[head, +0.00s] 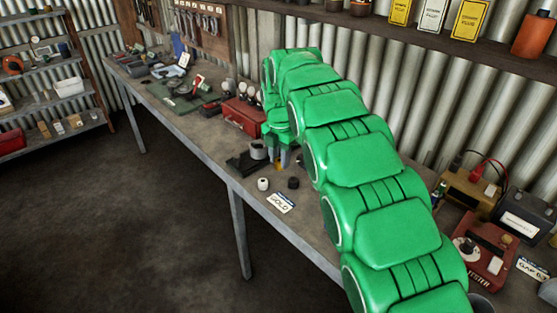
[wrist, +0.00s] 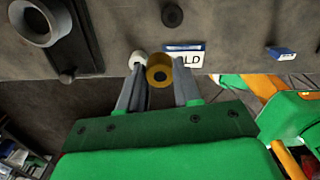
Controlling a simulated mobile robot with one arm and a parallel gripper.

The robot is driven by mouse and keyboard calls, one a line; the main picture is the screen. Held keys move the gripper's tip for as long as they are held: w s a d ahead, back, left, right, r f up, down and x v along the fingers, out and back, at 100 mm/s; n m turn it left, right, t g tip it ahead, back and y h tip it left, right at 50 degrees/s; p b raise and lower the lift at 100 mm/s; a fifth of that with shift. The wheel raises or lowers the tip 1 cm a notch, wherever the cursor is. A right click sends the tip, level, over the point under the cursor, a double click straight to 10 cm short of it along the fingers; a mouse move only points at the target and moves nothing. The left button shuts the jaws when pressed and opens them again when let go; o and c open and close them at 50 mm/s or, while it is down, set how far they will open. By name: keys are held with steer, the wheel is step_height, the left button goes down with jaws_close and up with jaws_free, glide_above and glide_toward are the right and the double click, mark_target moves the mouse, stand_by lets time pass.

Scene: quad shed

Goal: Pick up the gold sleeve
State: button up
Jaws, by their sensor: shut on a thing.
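The gold sleeve (wrist: 161,83) is a short ring with a dark bore, held between the two grey fingers of my gripper (wrist: 160,80) in the wrist view. In the head view my gripper (head: 278,160) is over the bench, largely hidden behind my green arm, and only a small bit of gold shows between the fingers. I cannot tell whether the sleeve touches the bench. A white sleeve (wrist: 136,59) is close beside the left finger and also shows in the head view (head: 263,184). A black sleeve (wrist: 172,15) stands beyond the label reading GOLD (head: 280,203).
The long bench (head: 215,150) runs along the corrugated wall. A grey ring on a dark stand (wrist: 40,20) is at the left. A red toolbox (head: 240,118) is behind my gripper. A red tester (head: 480,257) and a brown unit (head: 465,190) are at the right.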

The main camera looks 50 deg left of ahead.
steer(key=s+d+r, duration=0.4)
steer(key=s+d, duration=0.1)
steer(key=d, duration=0.2)
steer(key=shift+d, duration=0.35)
